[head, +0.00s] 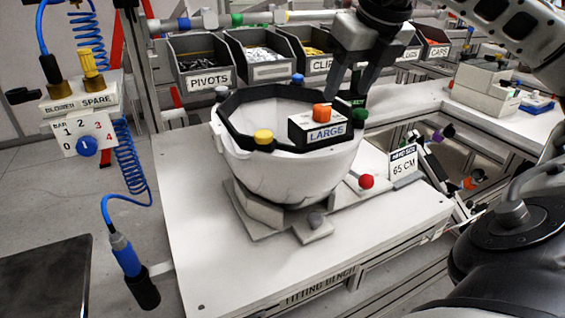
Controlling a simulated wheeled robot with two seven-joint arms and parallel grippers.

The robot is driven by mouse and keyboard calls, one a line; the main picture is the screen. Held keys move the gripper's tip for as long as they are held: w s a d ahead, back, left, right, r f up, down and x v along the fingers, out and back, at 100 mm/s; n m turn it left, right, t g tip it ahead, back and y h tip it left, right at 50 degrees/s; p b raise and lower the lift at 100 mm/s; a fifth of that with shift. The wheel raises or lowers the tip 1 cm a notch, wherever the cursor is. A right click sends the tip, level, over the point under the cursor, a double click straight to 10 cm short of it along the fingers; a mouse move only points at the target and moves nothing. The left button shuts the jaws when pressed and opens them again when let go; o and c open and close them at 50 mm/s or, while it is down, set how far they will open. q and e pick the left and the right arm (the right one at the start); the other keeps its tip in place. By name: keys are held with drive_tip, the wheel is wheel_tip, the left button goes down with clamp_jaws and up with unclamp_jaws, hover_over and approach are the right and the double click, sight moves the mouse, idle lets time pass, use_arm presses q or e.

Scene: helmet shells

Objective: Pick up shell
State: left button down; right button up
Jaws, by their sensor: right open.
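A white helmet shell (290,175) with a black rim sits open side up on a grey stand (262,208) on the white bench. A block labelled LARGE (318,130) with an orange knob shows at the shell's opening. My right gripper (346,92) comes in from the upper right, fingers pointing down, at the shell's far right rim. Its fingers look apart, with nothing seen between them. I cannot tell whether a finger touches the rim. My left gripper is not in view.
Bins labelled PIVOTS (203,70) and others line the back of the bench. A blue coiled hose (132,165) hangs at left. The bench's front left is clear.

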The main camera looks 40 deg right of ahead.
drive_tip(key=x, duration=0.7)
drive_tip(key=shift+w+d, duration=0.2)
drive_tip(key=shift+w, duration=0.15)
clamp_jaws()
idle(1.1)
